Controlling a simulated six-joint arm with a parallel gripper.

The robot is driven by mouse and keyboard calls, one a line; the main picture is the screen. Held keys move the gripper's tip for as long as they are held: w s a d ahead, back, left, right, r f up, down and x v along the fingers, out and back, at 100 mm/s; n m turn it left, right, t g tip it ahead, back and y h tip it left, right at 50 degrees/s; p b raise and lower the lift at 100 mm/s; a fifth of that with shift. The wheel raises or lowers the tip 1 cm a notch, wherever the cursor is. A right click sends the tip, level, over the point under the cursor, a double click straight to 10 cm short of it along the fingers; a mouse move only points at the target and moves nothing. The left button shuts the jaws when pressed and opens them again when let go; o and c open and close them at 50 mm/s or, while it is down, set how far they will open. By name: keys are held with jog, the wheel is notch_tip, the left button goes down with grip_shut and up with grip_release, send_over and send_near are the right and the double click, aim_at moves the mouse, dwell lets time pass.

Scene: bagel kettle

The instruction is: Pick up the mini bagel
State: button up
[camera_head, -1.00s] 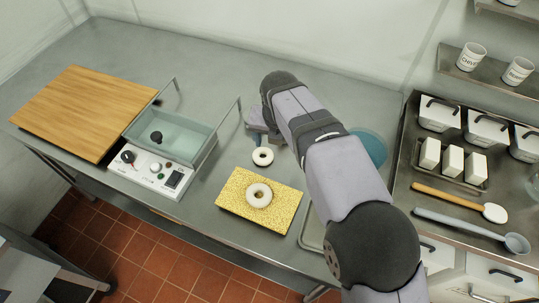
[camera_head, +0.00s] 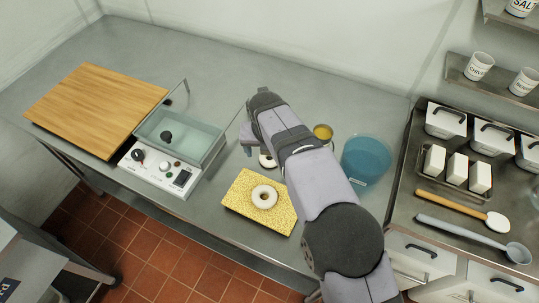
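Two pale ring-shaped bagels are in view. The smaller one, the mini bagel (camera_head: 265,161), lies on the steel counter, its right side hidden behind my arm. The larger bagel (camera_head: 264,197) lies on a yellow, grainy board (camera_head: 240,204) nearer the front edge. My gripper (camera_head: 247,148) is just left of and behind the mini bagel, over the counter. My wrist covers most of it, so the finger gap does not show. I see no bagel in it.
A kettle unit with a water basin (camera_head: 180,139) and control panel stands left, beside a wooden board (camera_head: 95,105). A blue bucket (camera_head: 366,160) and a gold cup (camera_head: 323,132) stand right of my arm. Bare counter (camera_head: 220,75) lies behind.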

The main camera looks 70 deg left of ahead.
aim_at(270, 159)
jog(key=shift+p+x, duration=0.75)
jog(key=shift+x, duration=1.1)
jog(key=shift+w, duration=0.1)
jog(key=shift+r, duration=0.1)
jog(key=shift+c, duration=0.3)
jog(key=c, duration=1.1)
